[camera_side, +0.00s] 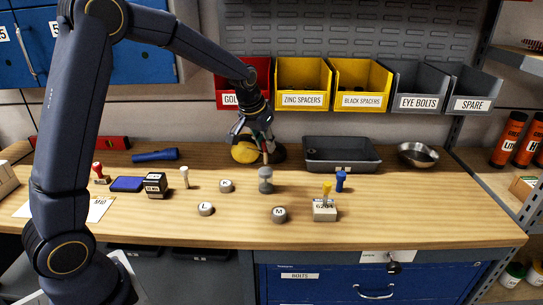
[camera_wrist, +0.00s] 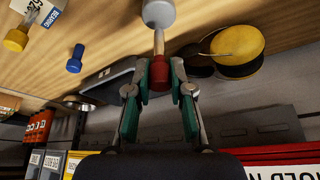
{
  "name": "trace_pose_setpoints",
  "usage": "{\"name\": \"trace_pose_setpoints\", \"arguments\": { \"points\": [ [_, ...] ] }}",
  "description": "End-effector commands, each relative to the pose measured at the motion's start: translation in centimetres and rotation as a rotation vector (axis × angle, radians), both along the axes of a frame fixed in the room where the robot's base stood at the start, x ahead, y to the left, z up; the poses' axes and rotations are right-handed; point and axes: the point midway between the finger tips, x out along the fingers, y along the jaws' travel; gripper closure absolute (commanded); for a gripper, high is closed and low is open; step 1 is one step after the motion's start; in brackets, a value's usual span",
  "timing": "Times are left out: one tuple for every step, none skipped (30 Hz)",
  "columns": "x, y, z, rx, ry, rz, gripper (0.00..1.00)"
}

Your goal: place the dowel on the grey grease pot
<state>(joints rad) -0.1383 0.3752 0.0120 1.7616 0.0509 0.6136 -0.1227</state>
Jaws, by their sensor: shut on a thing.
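My gripper (camera_wrist: 160,82) is shut on the dowel, which has a pale wooden shaft (camera_wrist: 159,44) and a red end (camera_wrist: 158,78) between the fingertips. In the side view my gripper (camera_side: 264,144) is over the back middle of the bench, with the dowel (camera_side: 265,157) pointing down. The grey grease pot (camera_side: 265,175) appears to be the grey piece just below and in front of it. It also shows at the top of the wrist view (camera_wrist: 158,12), partly cut off. The shaft points at it; I cannot tell whether they touch.
A yellow round thing (camera_side: 245,153) is beside my gripper, with a dark one behind. A dark tray (camera_side: 342,166) and metal bowl (camera_side: 417,155) are to the right. Grey discs (camera_side: 279,215), a bearing box (camera_side: 324,212) and a blue peg (camera_side: 341,180) stand nearer the front.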

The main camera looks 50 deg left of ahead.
Motion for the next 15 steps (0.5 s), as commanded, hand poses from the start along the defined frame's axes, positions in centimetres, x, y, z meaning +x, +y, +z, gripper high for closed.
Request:
{"name": "trace_pose_setpoints", "arguments": {
  "points": [
    [-0.1,0.0,-0.8,-0.001,0.003,0.000,1.00],
    [-0.1,0.0,-1.2,0.000,0.002,0.000,1.00],
    [-0.1,0.0,-1.5,0.000,0.002,0.000,1.00],
    [-0.1,0.0,-1.6,0.000,0.000,0.000,1.00],
    [0.0,0.0,-1.7,0.000,-0.001,0.001,1.00],
    [0.0,0.0,-1.8,0.000,-0.001,0.001,1.00],
    [0.0,0.0,-1.7,0.000,-0.002,0.001,1.00],
    [0.0,0.0,-1.7,0.000,-0.002,0.001,1.00],
    [0.0,0.0,-1.7,0.000,-0.002,0.000,1.00],
    [0.0,0.0,-1.7,0.000,-0.002,0.000,1.00],
    [0.0,0.0,-1.7,0.000,-0.002,0.000,1.00],
    [-0.1,0.0,-1.7,0.000,-0.001,0.000,1.00],
    [-0.1,0.0,-1.8,0.000,-0.001,0.000,1.00],
    [-0.1,0.0,-1.9,0.000,0.000,0.000,1.00],
    [-0.1,0.0,-2.0,0.000,0.000,0.000,1.00]
  ]
}}
